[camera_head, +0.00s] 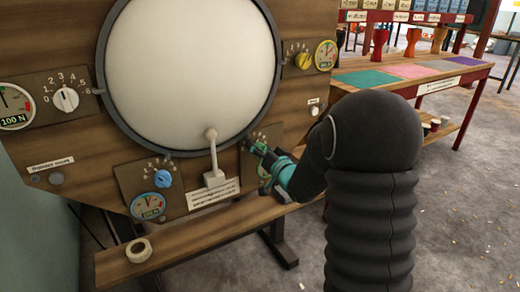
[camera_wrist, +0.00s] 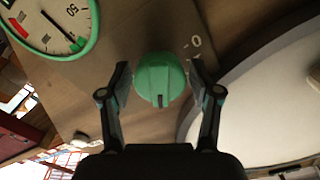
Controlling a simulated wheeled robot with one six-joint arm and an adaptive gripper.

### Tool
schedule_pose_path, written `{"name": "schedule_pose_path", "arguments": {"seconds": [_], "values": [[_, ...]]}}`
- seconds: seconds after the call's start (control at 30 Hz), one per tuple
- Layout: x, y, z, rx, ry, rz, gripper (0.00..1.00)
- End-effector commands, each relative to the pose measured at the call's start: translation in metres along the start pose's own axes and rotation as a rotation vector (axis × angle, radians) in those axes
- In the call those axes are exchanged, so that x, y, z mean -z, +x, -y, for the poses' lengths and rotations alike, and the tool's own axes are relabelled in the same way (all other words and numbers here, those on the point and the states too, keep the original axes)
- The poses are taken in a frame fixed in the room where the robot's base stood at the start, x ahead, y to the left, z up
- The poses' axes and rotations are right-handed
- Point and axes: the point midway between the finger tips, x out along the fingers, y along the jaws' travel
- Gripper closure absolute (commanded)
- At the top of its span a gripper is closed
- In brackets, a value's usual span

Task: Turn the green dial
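The green dial (camera_wrist: 160,80) is a round knob with a raised grip bar, on a brown panel in the wrist view. My gripper (camera_wrist: 162,82) is open, with one black finger on each side of the dial and a visible gap between each finger and the knob. In the head view my gripper (camera_head: 262,153) reaches the panel at the lower right of the big white drum, and it largely hides the green dial there. A green-rimmed gauge (camera_wrist: 50,28) sits beside the dial in the wrist view.
Other dials are on the wooden board: white (camera_head: 65,99), blue (camera_head: 162,179) and yellow (camera_head: 303,60). The white drum head (camera_head: 190,70) and a white lever (camera_head: 212,155) are left of my gripper. A wooden ledge (camera_head: 190,238) with a tape roll (camera_head: 138,250) runs below.

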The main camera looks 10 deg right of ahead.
Motion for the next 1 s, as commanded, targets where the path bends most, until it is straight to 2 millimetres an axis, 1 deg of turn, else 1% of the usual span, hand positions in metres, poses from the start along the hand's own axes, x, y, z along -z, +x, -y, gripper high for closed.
{"name": "schedule_pose_path", "arguments": {"seconds": [0.3,0.37,0.47,0.57,0.8,1.0], "values": [[-0.001,-0.001,0.0,0.0,0.0,0.002,0.28],[-0.001,-0.003,0.0,0.0,0.0,0.002,0.28],[-0.001,-0.012,0.0,-0.001,0.0,0.002,0.28],[0.0,-0.028,0.0,-0.003,0.0,0.001,0.28],[0.0,-0.076,-0.001,-0.003,0.0,0.001,0.28],[0.0,-0.106,-0.001,-0.003,-0.001,0.0,0.28]]}}
